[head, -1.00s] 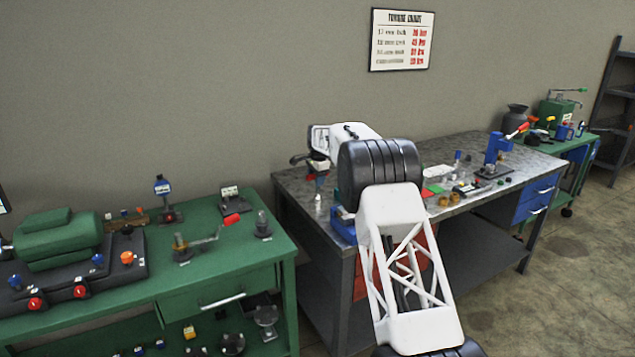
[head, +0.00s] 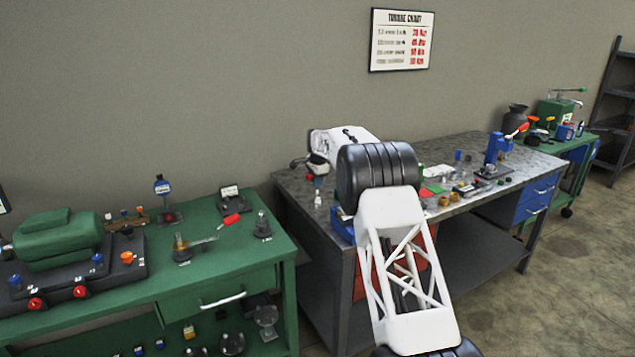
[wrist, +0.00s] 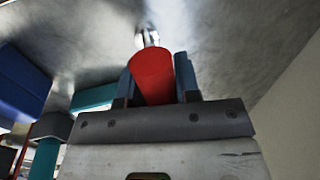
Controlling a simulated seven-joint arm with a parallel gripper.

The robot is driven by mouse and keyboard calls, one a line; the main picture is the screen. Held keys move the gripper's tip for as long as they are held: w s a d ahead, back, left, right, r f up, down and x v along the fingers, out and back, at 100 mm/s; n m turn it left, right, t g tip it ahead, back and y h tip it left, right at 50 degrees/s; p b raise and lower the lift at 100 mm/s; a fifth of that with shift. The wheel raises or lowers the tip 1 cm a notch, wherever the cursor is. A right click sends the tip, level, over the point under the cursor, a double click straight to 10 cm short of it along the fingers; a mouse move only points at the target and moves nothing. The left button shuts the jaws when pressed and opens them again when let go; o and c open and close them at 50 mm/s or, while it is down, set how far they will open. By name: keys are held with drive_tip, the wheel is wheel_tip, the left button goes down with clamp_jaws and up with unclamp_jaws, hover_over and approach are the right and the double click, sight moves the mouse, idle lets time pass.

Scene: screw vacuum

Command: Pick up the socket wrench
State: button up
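The wrist view shows a red handle (wrist: 152,78) with a bright metal shaft beyond it, which looks like the socket wrench. It lies between the two fingers of my gripper (wrist: 157,80), with little or no gap on either side. I cannot tell whether the fingers press on it. In the head view my gripper (head: 316,170) is over the left end of the grey metal workbench (head: 290,184). A small red part and a pale metal piece (head: 318,199) show below it. The black and white arm hides part of the bench.
Blue and teal objects (wrist: 20,80) stand close to the left of my gripper in the wrist view. A blue press (head: 495,150) and several small parts are at the bench's right. A green bench (head: 200,275) with a motor (head: 57,236) is at left. The wall is behind.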

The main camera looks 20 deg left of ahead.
clamp_jaws()
drive_tip(key=shift+r, duration=5)
